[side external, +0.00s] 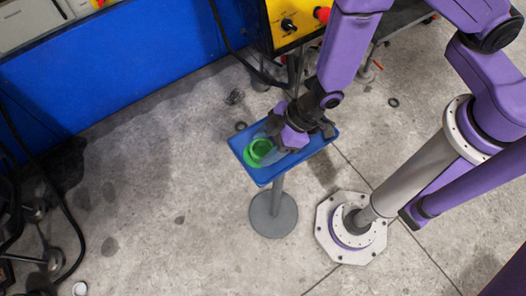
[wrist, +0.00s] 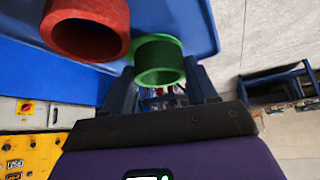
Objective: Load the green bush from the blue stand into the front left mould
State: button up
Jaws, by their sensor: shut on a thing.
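The green bush (side external: 261,152) is a short, wide ring at the left part of the blue stand's tray (side external: 264,177) in the side view. My gripper (side external: 272,140) reaches down over the tray from the right and is shut on the green bush. In the wrist view the bush (wrist: 160,62) sits between the two dark fingers of my gripper (wrist: 164,82), with its open end facing the camera. I cannot tell whether the bush still touches the tray. The front left mould cannot be made out in either view.
A red bush (wrist: 85,28) stands close beside the green one in the wrist view. A yellow control box (side external: 288,22) stands behind the stand, and a long blue panel (side external: 120,70) is at the left. Bare concrete floor surrounds the stand's round base (side external: 273,214).

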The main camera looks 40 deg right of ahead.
jog(key=shift+r, duration=1.8)
jog(key=shift+w+d+r, duration=0.1)
jog(key=shift+w+d, duration=0.05)
jog(key=w+d+r+m+t+h, duration=0.1)
jog(key=w+d+r+m+h, duration=0.1)
jog(key=d, duration=1.1)
jog(key=w+d+r+m+t+h, duration=0.2)
jog(key=w+d+r+m, duration=0.2)
jog(key=d, duration=0.9)
jog(key=w+d+r+m+t+h, duration=0.1)
jog(key=w+d+m, duration=0.4)
jog(key=d, duration=0.9)
notch_tip(320, 180, up, 2)
jog(key=m+h, duration=0.1)
jog(key=m, duration=0.1)
jog(key=shift+r+m, duration=0.15)
jog(key=shift+m, duration=0.25)
jog(key=shift+a, duration=0.1)
